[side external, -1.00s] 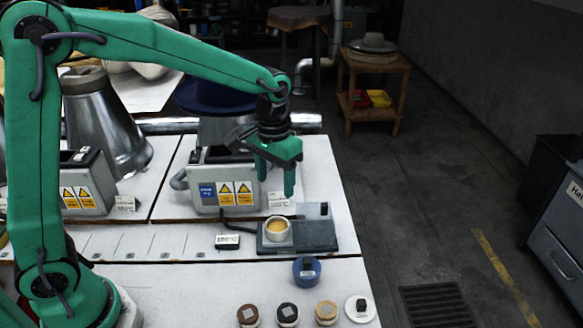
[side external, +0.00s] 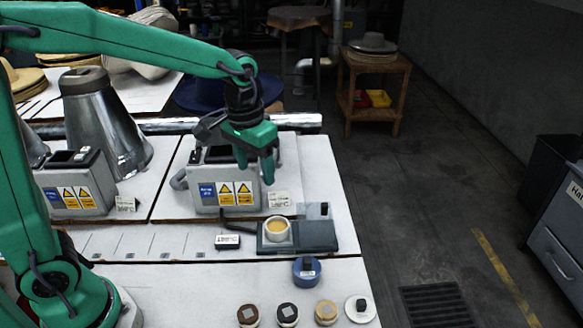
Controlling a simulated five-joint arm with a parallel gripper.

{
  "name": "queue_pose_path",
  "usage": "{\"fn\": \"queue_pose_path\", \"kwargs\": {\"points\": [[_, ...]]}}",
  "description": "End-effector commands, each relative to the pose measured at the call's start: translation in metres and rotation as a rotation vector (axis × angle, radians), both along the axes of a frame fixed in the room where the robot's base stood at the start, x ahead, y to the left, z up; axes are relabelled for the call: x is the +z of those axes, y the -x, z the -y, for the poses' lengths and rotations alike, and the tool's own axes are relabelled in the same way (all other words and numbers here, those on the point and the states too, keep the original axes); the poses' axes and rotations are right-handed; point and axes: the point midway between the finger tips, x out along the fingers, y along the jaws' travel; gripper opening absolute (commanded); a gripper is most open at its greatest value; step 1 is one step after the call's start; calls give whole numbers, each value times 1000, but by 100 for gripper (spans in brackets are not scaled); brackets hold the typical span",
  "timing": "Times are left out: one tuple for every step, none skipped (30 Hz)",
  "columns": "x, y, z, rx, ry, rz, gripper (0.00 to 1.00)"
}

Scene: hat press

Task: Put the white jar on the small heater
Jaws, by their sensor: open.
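The white jar (side external: 277,231) stands upright, open-topped, on the left part of the small heater (side external: 318,236), a flat dark-grey unit with a raised block at its right rear. Amber-coloured material shows inside the jar. My gripper (side external: 254,172) is open and empty. It is up and to the left of the jar in the picture, apart from it, in front of a grey box with warning labels.
The grey box (side external: 207,193) stands behind the heater. A small labelled block (side external: 228,242) is left of the heater. A blue lidded pot (side external: 306,271) and several small lidded pots stand in front. A white lid (side external: 360,309) lies front right.

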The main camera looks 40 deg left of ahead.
Motion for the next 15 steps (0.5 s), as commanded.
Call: {"fn": "queue_pose_path", "kwargs": {"points": [[9,9,-5,1,3,24,61],[12,13,-8,1,4,36,61],[17,19,-11,2,5,53,61],[20,24,-14,2,6,64,61],[24,29,-16,3,7,76,61],[27,36,-19,2,8,92,61],[30,41,-21,2,8,103,61],[33,46,-24,2,9,115,61],[36,52,-27,2,9,131,61],[39,57,-29,3,10,144,61],[40,62,-31,2,10,155,61],[43,69,-33,3,9,172,61],[44,74,-35,2,9,183,61],[46,79,-37,2,9,195,61],[48,85,-40,3,8,211,61]]}}
